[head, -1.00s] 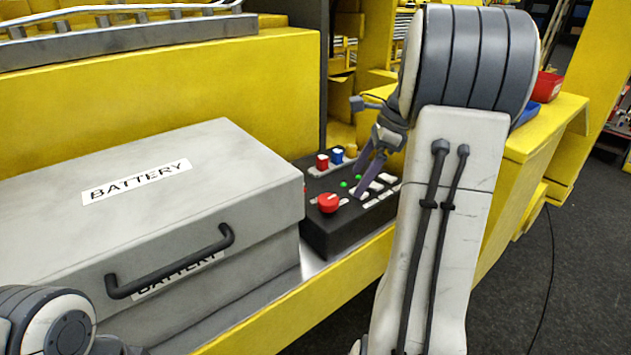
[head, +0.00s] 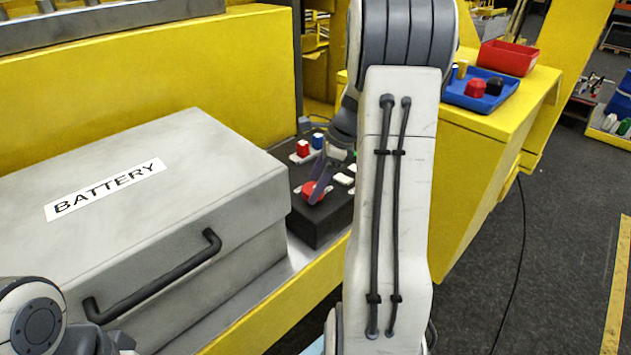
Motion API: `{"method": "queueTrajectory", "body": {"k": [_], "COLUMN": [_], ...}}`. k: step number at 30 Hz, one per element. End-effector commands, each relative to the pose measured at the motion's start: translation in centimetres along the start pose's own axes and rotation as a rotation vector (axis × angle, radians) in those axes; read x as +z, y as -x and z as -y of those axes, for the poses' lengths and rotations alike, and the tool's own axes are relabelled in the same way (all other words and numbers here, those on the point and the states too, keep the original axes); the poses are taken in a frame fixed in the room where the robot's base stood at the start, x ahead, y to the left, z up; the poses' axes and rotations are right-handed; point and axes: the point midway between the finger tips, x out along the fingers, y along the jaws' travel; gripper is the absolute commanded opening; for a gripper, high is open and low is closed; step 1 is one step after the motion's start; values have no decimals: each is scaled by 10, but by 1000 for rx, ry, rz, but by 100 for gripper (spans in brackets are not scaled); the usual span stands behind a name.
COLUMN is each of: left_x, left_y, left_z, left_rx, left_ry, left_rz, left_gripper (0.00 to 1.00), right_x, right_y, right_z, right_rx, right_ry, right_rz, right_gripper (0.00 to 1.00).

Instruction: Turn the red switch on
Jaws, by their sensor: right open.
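The red switch (head: 310,194) is a round red knob on top of a black control box (head: 312,228), right of the grey battery case. My right gripper (head: 318,188) reaches down over the box with its fingers at the red knob. It is open, and one finger covers part of the knob. I cannot tell whether the fingers touch it. My right arm hides the right side of the box. Of my left arm, only a part shows at the bottom left; its gripper is out of view.
The battery case (head: 140,200) with a black handle (head: 160,278) stands left of the box. A blue tray (head: 470,101) and a red bin (head: 508,57) sit on the yellow ledge at right.

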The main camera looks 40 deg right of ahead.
Motion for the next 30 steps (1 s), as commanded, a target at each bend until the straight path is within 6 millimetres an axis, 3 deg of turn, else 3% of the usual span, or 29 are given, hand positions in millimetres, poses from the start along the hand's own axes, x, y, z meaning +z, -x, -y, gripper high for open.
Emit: {"method": "queueTrajectory", "body": {"k": [11,15,18,30], "left_x": [0,0,0,-1], "left_y": [1,1,1,11], "left_z": [0,0,0,-1], "left_rx": [0,0,0,0], "left_ry": [0,0,0,0], "left_rz": [0,0,0,0], "left_gripper": [50,50,50,50], "right_x": [-2,-2,-2,0], "right_y": [-7,-6,-6,-4], "right_z": [0,0,0,0], "right_rx": [0,0,0,34], "right_ry": [-2,-2,-2,75], "right_rz": [-1,-1,-1,0], "right_gripper": [96,42,10,10]}}
